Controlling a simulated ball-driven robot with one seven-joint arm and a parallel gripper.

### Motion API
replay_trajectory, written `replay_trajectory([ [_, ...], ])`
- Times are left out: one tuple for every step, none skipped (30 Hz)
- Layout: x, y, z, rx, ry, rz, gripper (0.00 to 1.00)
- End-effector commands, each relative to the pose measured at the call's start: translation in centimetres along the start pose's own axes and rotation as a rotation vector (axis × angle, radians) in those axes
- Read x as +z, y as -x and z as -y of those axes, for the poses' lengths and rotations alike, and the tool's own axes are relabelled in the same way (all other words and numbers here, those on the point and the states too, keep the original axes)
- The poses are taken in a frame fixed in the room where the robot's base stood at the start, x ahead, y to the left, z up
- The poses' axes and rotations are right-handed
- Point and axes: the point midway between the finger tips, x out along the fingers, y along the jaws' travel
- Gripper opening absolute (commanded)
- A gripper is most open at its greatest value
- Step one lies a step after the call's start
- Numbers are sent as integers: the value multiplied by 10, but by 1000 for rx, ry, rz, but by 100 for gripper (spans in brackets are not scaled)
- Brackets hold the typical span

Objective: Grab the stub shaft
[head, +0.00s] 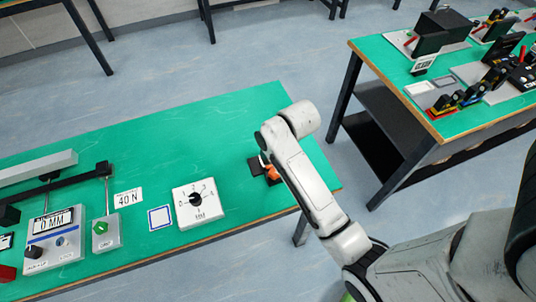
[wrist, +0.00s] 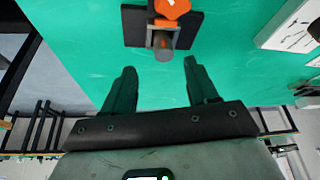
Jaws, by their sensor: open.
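The stub shaft (wrist: 163,44) looks like a short grey cylinder in the wrist view, top centre. It sits at a dark holder (wrist: 133,27) with an orange part (wrist: 172,8) on the green table. My gripper (wrist: 158,68) is open and empty, its two dark fingers apart. The shaft lies just beyond the fingertips, roughly in line with the gap, and does not appear to be between them. In the head view, the holder (head: 256,165) and orange part (head: 271,172) show beside my arm, which hides my gripper; I cannot make out the shaft there.
A white dial box (head: 197,204) stands left of the holder on the green table (head: 150,165). Farther left are a blue-framed tag (head: 160,217), a 40 N label (head: 128,198) and a gauge unit (head: 53,238). A second table (head: 380,62) with devices stands at right.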

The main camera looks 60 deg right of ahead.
Motion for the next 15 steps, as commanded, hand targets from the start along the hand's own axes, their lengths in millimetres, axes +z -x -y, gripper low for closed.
replay_trajectory([
  [0, -4, 0, 0, 0, 0, 58],
  [0, -5, 0, 0, 0, 0, 58],
  [0, -7, 0, 0, 0, 0, 58],
  [0, -8, 0, 0, 0, 0, 58],
  [0, -10, 1, 0, 1, 0, 58],
  [0, -14, 1, 0, 1, 1, 58],
  [0, -17, 2, 0, 1, 2, 58],
  [0, -21, 2, 0, 1, 2, 58],
  [-1, -27, 3, 0, 1, 2, 58],
  [-1, -31, 4, 0, 1, 3, 58],
  [-1, -35, 4, 0, 1, 2, 58],
  [-1, -41, 4, 0, 0, 3, 58],
  [-1, -45, 4, 0, 0, 2, 58],
  [0, -48, 4, 0, 0, 2, 58],
  [-1, -52, 4, 0, 0, 1, 58],
])
